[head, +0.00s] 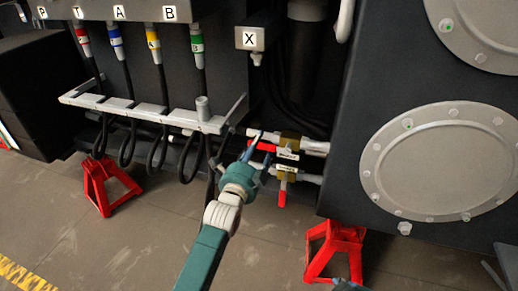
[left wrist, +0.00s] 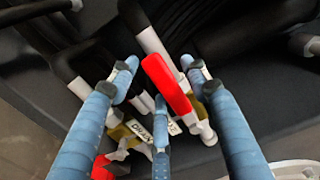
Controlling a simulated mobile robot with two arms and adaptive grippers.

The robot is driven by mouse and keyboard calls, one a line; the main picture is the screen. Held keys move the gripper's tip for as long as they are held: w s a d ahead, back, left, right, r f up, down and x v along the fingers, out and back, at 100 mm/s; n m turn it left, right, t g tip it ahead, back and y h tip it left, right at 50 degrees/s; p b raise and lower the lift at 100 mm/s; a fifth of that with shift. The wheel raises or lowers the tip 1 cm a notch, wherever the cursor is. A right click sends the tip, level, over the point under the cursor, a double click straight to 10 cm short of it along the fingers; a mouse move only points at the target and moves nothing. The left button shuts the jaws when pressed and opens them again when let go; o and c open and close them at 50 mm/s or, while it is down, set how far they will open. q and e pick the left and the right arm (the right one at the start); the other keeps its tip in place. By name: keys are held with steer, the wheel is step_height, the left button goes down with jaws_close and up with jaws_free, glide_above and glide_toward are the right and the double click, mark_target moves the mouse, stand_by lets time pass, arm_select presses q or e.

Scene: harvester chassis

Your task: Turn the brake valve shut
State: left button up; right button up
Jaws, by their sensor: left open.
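Two brass valves with red handles sit one above the other on pipes beside the dark panel. The upper valve (head: 290,141) has its red handle (head: 264,146) pointing left, roughly along its pipe. The lower valve (head: 288,173) has its red handle (head: 282,194) hanging down across its pipe. My left gripper (head: 259,153) is open at the upper handle. In the left wrist view, this red handle (left wrist: 167,86) stands between the blue fingers, with visible gaps. The other red handle (left wrist: 102,168) shows at lower left.
Hoses with coloured bands hang at left behind a grey bracket (head: 135,112). A dark panel with round covers (head: 440,160) stands close at right. Red stands (head: 335,248) are on the floor. Black hoses run behind the valves. The floor in front is open.

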arm_select(q)
steer(key=shift+w, duration=0.1)
jaws_close()
stand_by(0.3)
